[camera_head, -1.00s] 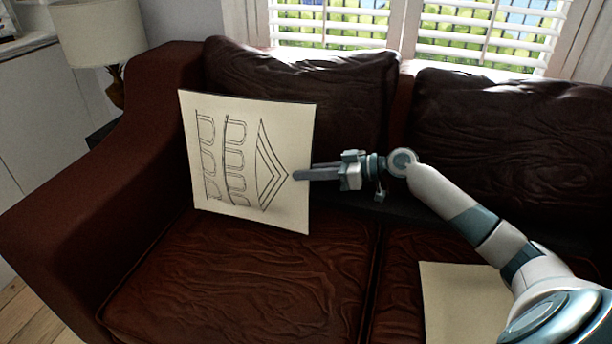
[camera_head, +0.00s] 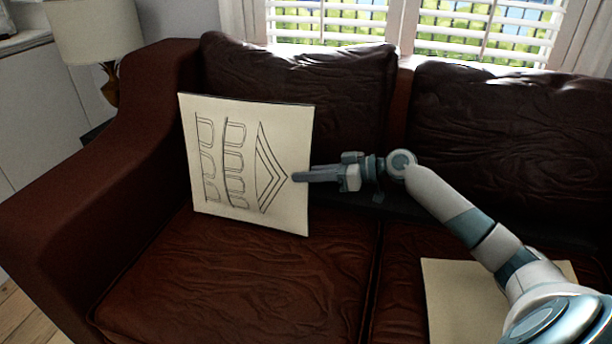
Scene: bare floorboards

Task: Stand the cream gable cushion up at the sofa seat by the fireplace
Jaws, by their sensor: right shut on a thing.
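The cream gable cushion (camera_head: 228,200) is a flat square with a dark line drawing of a gable and arched windows, turned on its side. It is upright, a little tilted, at the left seat of the brown leather sofa (camera_head: 190,270), in front of the left back cushion (camera_head: 340,100). The far side of the grip is hidden. My left gripper is not in view.
A second cream square (camera_head: 455,300) lies on the right seat, partly under my right arm. The left armrest (camera_head: 90,185) rises beside the gable cushion. A lamp (camera_head: 95,30) stands behind the armrest. The front of the left seat is clear.

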